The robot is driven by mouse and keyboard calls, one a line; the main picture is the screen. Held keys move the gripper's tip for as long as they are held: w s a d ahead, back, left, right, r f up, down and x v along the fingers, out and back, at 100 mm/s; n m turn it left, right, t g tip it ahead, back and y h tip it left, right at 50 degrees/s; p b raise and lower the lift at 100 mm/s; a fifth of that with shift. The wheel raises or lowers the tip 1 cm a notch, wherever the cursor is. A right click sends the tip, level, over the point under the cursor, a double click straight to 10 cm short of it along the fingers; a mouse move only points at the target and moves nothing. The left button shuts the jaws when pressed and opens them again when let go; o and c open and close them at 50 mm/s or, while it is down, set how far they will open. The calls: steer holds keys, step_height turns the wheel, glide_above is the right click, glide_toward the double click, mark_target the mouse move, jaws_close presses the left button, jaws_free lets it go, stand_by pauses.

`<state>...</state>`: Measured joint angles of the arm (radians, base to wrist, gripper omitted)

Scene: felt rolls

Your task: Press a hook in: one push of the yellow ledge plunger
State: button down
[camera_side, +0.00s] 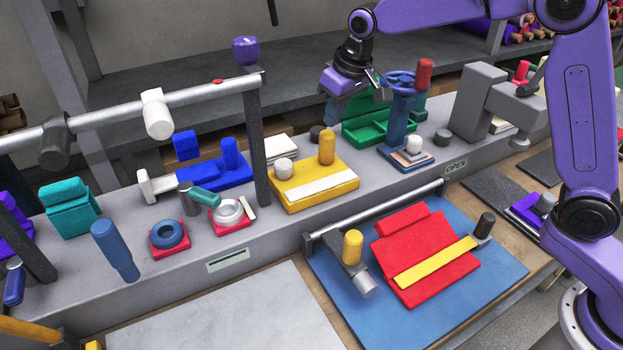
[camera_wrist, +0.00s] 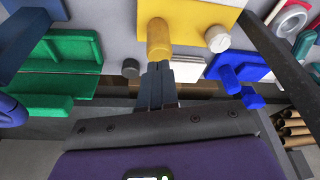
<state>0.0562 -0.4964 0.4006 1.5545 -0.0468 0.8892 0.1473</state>
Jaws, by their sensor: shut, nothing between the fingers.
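The yellow plunger (camera_side: 327,149) stands upright on a yellow base (camera_side: 345,181) on the grey ledge, with a pale round knob (camera_side: 284,168) and a white strip (camera_side: 322,187) on the same base. My gripper (camera_side: 331,120) is shut and empty, pointing down just above the plunger's top. In the wrist view the shut fingertips (camera_wrist: 158,64) lie right by the end of the yellow plunger (camera_wrist: 159,36). I cannot tell whether they touch it. I cannot make out a hook for certain.
Left of the base stand a dark post (camera_side: 257,140) and a blue block (camera_side: 215,170). Behind and right are a green tray (camera_side: 375,133) and a blue hand-wheel press (camera_side: 402,100).

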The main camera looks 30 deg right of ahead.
mark_target(331, 135)
steer(key=shift+f, duration=2.1)
steer(key=shift+r, duration=1.55)
steer(key=shift+r, duration=2.45)
steer(key=shift+r, duration=0.1)
